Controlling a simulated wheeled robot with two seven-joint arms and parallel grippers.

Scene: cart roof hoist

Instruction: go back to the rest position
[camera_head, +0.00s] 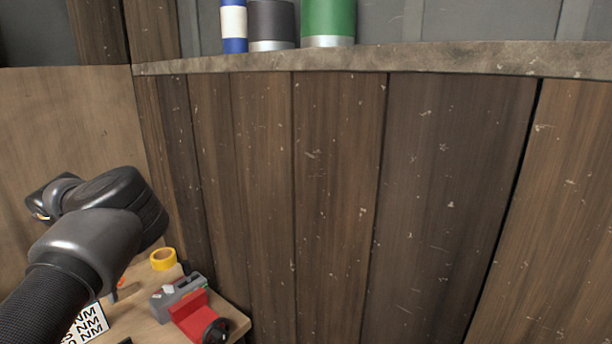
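My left arm (85,250) comes in from the lower left and bends toward the left edge of the head view. Its far end, with my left gripper (40,212), points left in front of a plain wooden panel. The fingers are mostly hidden by the wrist, so I cannot see whether they are open or shut. No held object shows there. My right arm and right gripper are out of view.
A dark plank wall (335,190) fills the middle and right. Its ledge (450,58) bears blue-white (234,25), dark grey (271,22) and green (328,20) cylinders. A low wooden table (135,318) holds yellow tape (163,259), a red-grey tool (190,308) and a lettered card (88,325).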

